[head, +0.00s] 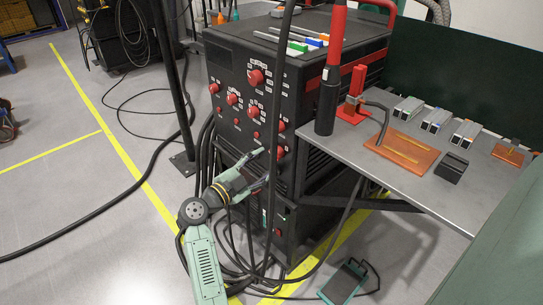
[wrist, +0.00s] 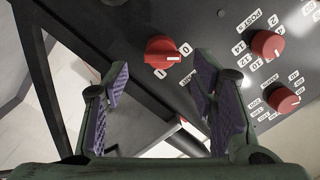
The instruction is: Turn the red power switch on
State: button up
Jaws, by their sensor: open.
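The red power switch (wrist: 162,52) is a round knob with a white pointer mark, on the black machine panel, with "0" and "I" printed beside it. I cannot tell for sure which mark the pointer meets. My gripper (head: 262,166) is at the lower part of the panel. In the wrist view my gripper (wrist: 160,88) is open and empty, its purple-padded fingers spread to either side below the switch. No contact with the switch shows.
Other red knobs (wrist: 268,44) with number scales sit right of the switch in the wrist view. A grey side table (head: 440,190) with fixtures and a black-and-red torch (head: 329,85) stands to the right. Cables (head: 232,245) hang and lie below. A pedal (head: 343,282) is on the floor.

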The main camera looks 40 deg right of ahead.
aim_at(273, 157)
jog(key=d, duration=0.3)
jog(key=w+d, duration=0.1)
jog(key=d, duration=0.1)
jog(key=shift+d, duration=0.1)
jog(key=shift+c, duration=0.4)
jog(key=c, duration=1)
jog(key=shift+s, duration=0.1)
